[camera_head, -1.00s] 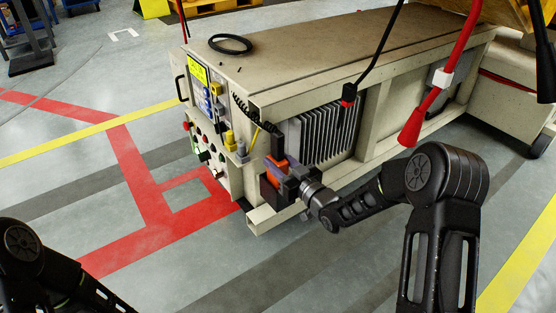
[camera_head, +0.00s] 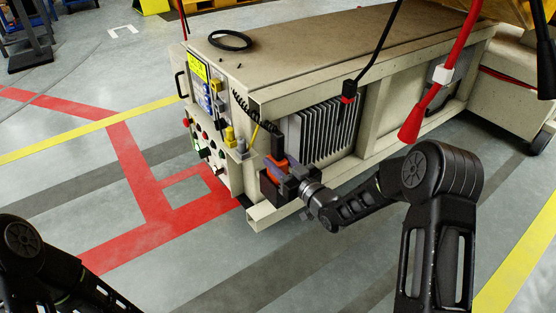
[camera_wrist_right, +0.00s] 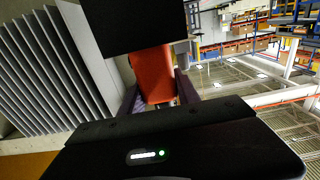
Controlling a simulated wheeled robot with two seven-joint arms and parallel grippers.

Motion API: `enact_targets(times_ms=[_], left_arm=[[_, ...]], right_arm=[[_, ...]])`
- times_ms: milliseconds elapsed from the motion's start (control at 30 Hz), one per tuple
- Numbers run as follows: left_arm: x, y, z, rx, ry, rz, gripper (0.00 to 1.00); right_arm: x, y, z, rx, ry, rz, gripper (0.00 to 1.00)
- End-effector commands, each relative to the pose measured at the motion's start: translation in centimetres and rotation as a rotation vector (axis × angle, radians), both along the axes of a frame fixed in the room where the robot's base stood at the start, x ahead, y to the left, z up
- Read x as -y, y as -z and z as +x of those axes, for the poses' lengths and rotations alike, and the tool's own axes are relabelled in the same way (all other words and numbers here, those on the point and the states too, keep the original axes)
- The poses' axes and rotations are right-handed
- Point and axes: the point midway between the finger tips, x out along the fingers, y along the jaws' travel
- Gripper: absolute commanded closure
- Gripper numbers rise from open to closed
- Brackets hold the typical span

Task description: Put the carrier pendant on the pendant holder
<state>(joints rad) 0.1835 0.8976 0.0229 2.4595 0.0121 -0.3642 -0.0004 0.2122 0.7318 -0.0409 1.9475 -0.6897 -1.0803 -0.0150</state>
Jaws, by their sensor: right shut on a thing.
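The carrier pendant (camera_head: 276,166) is orange with a black top, near the front corner of the beige carrier. A black coiled cord (camera_head: 241,104) hangs near it on the carrier's front. My right gripper (camera_head: 280,178) is shut on the pendant. In the right wrist view the orange body of the pendant (camera_wrist_right: 154,74) stands between the two fingers (camera_wrist_right: 157,92), its black head above. I cannot make out the pendant holder clearly; the gripper and pendant may hide it. My left gripper is outside the view; only my left arm shows at lower left.
The carrier (camera_head: 330,60) has a ribbed grey panel (camera_head: 324,130) just right of the pendant and a control panel (camera_head: 205,115) on its front. A black ring (camera_head: 230,41) lies on top. Black and red cables (camera_head: 430,105) hang at right. The floor in front is clear.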

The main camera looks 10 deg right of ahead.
Motion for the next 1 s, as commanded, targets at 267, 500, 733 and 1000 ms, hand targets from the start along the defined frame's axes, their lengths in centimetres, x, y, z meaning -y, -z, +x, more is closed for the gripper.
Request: enact_targets(times_ms=[267, 500, 733, 1000], left_arm=[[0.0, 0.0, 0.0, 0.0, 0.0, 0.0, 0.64], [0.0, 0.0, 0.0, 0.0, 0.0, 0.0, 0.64], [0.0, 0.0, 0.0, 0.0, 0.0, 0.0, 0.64], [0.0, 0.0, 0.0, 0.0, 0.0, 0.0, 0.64]], right_arm=[[0.0, 0.4, 0.0, 0.004, 0.0, 0.001, 1.0], [0.0, 0.8, 0.1, 0.005, 0.0, 0.002, 1.0], [0.0, 1.2, 0.1, 0.005, 0.0, 0.001, 1.0], [0.0, 1.7, 0.1, 0.005, 0.0, 0.001, 0.6]])
